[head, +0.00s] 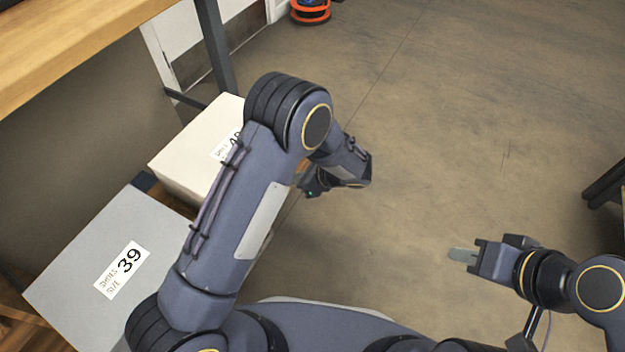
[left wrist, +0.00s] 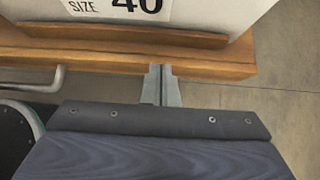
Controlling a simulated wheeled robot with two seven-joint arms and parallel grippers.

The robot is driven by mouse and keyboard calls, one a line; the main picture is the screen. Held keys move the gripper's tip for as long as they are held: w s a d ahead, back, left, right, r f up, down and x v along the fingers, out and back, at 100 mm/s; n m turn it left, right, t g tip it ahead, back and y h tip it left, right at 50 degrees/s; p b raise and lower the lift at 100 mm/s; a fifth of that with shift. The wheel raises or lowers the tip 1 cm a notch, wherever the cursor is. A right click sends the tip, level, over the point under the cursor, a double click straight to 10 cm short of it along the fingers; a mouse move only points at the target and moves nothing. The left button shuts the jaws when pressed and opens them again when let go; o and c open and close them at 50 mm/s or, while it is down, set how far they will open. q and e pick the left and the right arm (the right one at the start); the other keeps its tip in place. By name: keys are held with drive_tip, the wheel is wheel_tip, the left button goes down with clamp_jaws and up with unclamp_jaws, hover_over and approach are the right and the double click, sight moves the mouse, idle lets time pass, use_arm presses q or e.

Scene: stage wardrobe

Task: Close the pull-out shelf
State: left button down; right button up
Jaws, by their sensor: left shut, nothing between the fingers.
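The pull-out shelf shows in the left wrist view as a wooden board (left wrist: 215,71) with a raised wooden lip, across the top. A white box (left wrist: 215,14) marked size 40 stands on it. The same box (head: 190,160) shows in the head view, where my left arm hides most of the shelf. My left gripper (left wrist: 160,70) is shut and empty, its tips at the shelf's front edge; I cannot tell if they touch. In the head view its fingers are hidden behind the wrist. My right gripper (head: 462,254) is away over the floor; its finger gap does not show.
A grey box (head: 75,255) marked size 39 stands at the lower left. A wooden tabletop (head: 80,40) with a dark leg (head: 215,45) is above left. A grey curved bar (left wrist: 40,86) is left of my left gripper. Open floor (head: 470,130) lies right. An orange object (head: 311,12) is far off.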

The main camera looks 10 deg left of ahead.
use_arm(q)
drive_tip(key=a, duration=0.1)
drive_tip(key=w+a, duration=0.1)
drive_tip(key=a, duration=0.1)
drive_tip(key=shift+r+b, duration=0.15)
drive_tip(key=shift+b, duration=0.15)
drive_tip(key=shift+a, duration=0.1)
drive_tip(key=w+a, duration=0.3)
drive_tip(key=a, duration=0.6)
drive_tip(key=w+a+p, duration=0.1)
drive_tip(key=w+a, duration=0.3)
drive_tip(key=a, duration=0.6)
drive_tip(key=w+a+p, duration=0.1)
drive_tip(key=w+a, duration=0.2)
drive_tip(key=a, duration=0.6)
drive_tip(key=shift+w+a, duration=0.2)
drive_tip(key=shift+a, duration=0.05)
drive_tip(key=shift+w+a, duration=0.1)
drive_tip(key=shift+a, duration=0.15)
drive_tip(key=shift+a+r, duration=0.1)
